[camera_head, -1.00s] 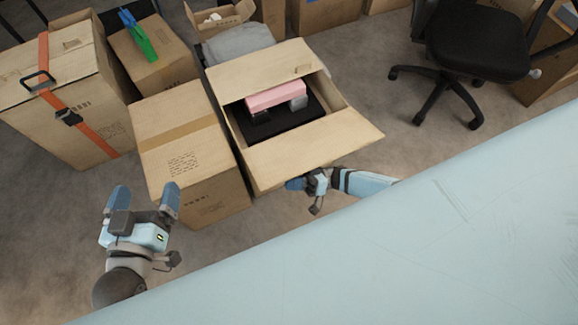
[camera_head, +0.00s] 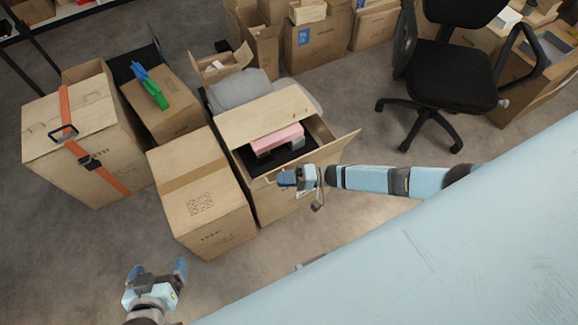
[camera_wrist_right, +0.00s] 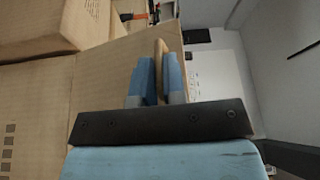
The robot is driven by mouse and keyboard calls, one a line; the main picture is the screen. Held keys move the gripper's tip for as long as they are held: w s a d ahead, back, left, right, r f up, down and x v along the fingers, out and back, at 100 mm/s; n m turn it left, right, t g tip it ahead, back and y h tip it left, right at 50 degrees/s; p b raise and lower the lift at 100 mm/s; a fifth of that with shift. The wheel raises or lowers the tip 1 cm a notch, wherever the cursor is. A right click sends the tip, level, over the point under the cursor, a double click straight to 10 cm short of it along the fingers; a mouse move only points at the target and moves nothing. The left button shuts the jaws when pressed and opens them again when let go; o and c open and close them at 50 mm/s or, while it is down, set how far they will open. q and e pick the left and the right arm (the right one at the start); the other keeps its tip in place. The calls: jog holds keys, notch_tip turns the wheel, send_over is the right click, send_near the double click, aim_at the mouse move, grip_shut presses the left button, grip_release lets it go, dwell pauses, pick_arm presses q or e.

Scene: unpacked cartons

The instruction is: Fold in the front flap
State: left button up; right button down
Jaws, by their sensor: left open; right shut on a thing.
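The open carton (camera_head: 275,212) stands in the middle of the head view, with a pink item (camera_head: 278,138) and a dark item inside. Its back flap (camera_head: 265,113) stands raised. The front flap is seen almost edge-on in the head view, partly hidden by my right gripper (camera_head: 284,178). In the right wrist view, my right gripper (camera_wrist_right: 158,75) is shut on the front flap (camera_wrist_right: 160,60), a thin tan board between the blue fingers. My left gripper (camera_head: 157,270) is open and empty, low over the floor at the left.
A closed carton (camera_head: 205,200) stands close to the open one's left side. A strapped carton (camera_head: 85,135) and a smaller one with a green-blue item (camera_head: 153,88) are further left. An office chair (camera_head: 450,80) stands at the right. Clear floor lies between.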

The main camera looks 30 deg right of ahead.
aim_at(280, 169)
jog(key=w, duration=0.1)
jog(key=w+r+m, duration=0.1)
jog(key=w, duration=0.1)
jog(key=shift+w+r+h, duration=0.1)
jog(key=shift+w+h, duration=0.05)
jog(key=shift+h, duration=0.15)
jog(key=shift+w+r+b, duration=0.15)
jog(key=shift+w+r, duration=0.05)
jog(key=shift+w, duration=0.55)
jog(key=shift+w+r+b, duration=0.15)
jog(key=shift+w+r, duration=0.05)
jog(key=shift+w, duration=0.5)
jog(key=c, duration=1.2)
grip_release()
jog(key=shift+s, duration=0.1)
jog(key=v, duration=1.3)
jog(key=shift+d, duration=0.4)
jog(key=shift+c, duration=0.6)
